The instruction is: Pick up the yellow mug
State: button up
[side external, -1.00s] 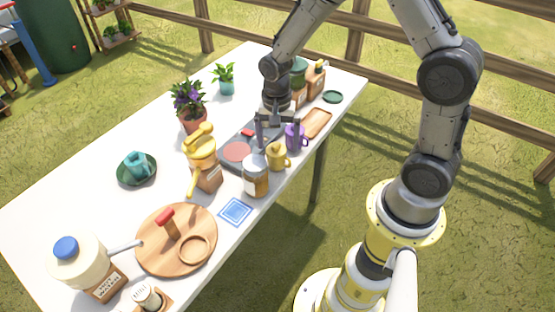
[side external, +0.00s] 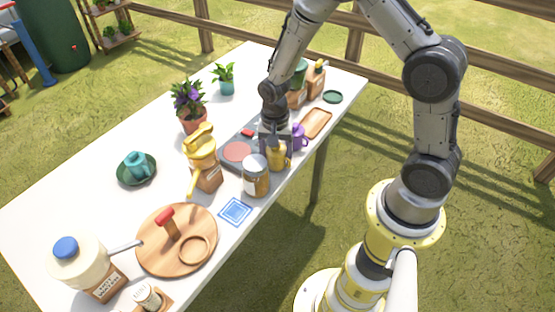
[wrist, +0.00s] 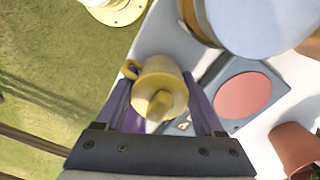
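The yellow mug (side external: 278,159) stands upright near the table's front edge, partly covered by my gripper in the side view. My gripper (wrist: 161,98) is open, one finger on each side of the mug, with narrow gaps apparent. In the side view my gripper (side external: 275,158) is low over the mug. Whether the fingers touch it is hard to tell.
A jar with a grey lid (side external: 256,176) stands close in front of the mug.

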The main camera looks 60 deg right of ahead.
jog(key=c, duration=0.7)
jog(key=shift+r, duration=0.15)
